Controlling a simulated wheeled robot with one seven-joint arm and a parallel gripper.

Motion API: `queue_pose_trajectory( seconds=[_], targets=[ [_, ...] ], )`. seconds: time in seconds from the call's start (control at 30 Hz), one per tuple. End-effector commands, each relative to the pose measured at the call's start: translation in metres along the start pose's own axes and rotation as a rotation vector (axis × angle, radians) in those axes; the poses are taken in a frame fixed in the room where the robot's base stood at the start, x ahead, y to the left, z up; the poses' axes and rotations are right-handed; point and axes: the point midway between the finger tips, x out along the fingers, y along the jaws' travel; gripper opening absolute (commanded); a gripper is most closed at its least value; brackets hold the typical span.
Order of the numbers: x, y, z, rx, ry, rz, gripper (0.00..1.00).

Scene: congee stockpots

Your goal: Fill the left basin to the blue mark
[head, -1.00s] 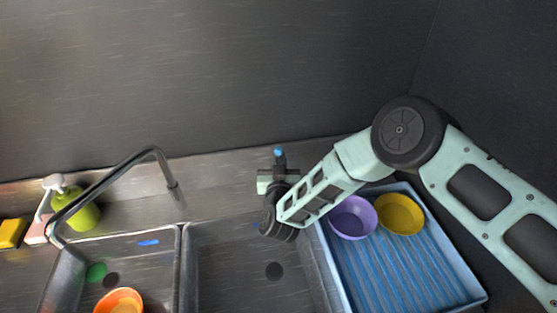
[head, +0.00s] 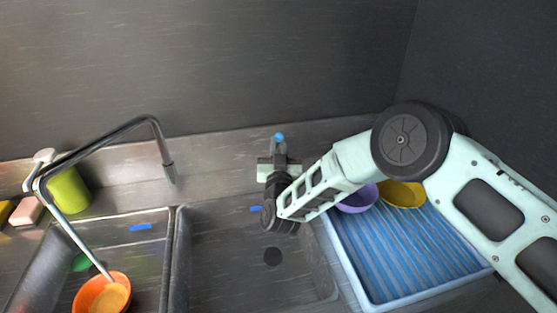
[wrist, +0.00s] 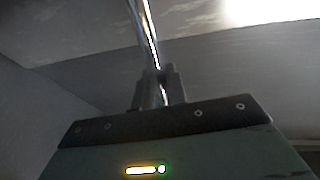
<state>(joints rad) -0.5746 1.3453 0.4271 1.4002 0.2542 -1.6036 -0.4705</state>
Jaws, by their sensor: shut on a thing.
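The left basin (head: 150,262) has a blue mark (head: 140,227) on its back wall, in plain view. I cannot make out a water level. My gripper (head: 279,166) is behind the right basin, shut on the blue-tipped tap lever (head: 279,137). In the wrist view, the fingers (wrist: 159,88) close around a shiny metal rod (wrist: 147,35).
The right basin (head: 220,275) looks empty, with a dark drain disc and its own blue mark (head: 256,209). A blue ribbed tray (head: 400,255) at right holds a purple bowl (head: 356,201) and a yellow bowl (head: 402,195).

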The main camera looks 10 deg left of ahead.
Motion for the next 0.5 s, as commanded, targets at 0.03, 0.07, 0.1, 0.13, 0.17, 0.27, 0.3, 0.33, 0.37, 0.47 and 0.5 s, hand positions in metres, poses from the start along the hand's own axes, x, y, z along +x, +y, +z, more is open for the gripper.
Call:
queue_pose_trajectory(
  seconds=[0.03,0.07,0.1,0.13,0.17,0.27,0.3,0.33,0.37,0.47,0.5],
  targets=[
    [-0.0011,-0.0002,0.0056,0.003,0.013,-0.001,0.0],
    [-0.0005,-0.0003,0.0051,0.004,0.019,-0.001,0.0],
    [0.0001,-0.0004,0.0045,0.005,0.026,-0.001,0.0],
    [0.0005,-0.0004,0.004,0.006,0.029,-0.001,0.0],
    [0.0008,-0.0005,0.0035,0.007,0.032,-0.001,0.0],
    [0.0013,-0.0006,0.0021,0.008,0.036,0.0,0.0],
    [0.0014,-0.0006,0.0017,0.008,0.036,0.0,0.0],
    [0.0014,-0.0006,0.0015,0.008,0.035,0.0,0.0],
    [0.0014,-0.0006,0.0015,0.007,0.035,0.0,0.0],
    [0.0013,-0.0006,0.0015,0.007,0.035,0.0,0.0],
    [0.0013,-0.0005,0.0015,0.007,0.035,0.0,0.0]
  ],
)
